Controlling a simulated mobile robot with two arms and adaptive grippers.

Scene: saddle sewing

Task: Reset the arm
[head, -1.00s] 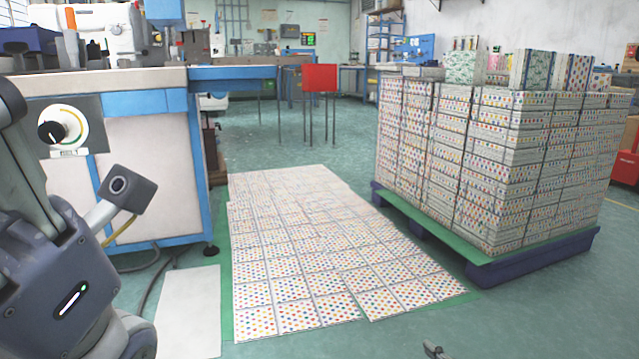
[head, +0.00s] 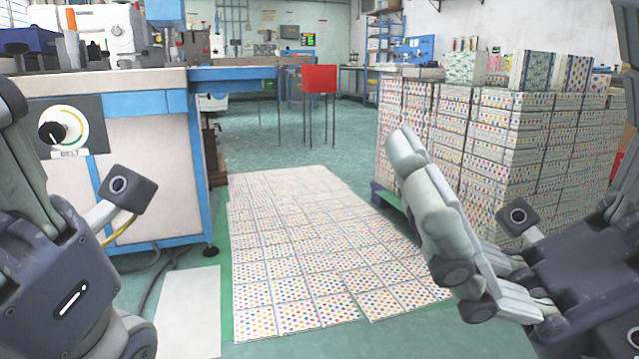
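My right gripper (head: 425,195) is raised at the right of the head view, in front of the stacked boxes. Its fingers point up and to the left and overlap from this side, so I cannot tell whether they are open or shut. I see nothing held in it. My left gripper (head: 115,335) is at the lower left, with its wrist body and small camera showing. Its fingertips are cut off by the bottom edge, so its opening is hidden.
A pallet stack of dotted boxes (head: 520,150) stands at the right, partly behind my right arm. Flat dotted sheets (head: 300,250) cover the floor in the middle. A blue-framed workbench (head: 150,180) with a knob panel stands at the left. A red panel (head: 319,78) is farther back.

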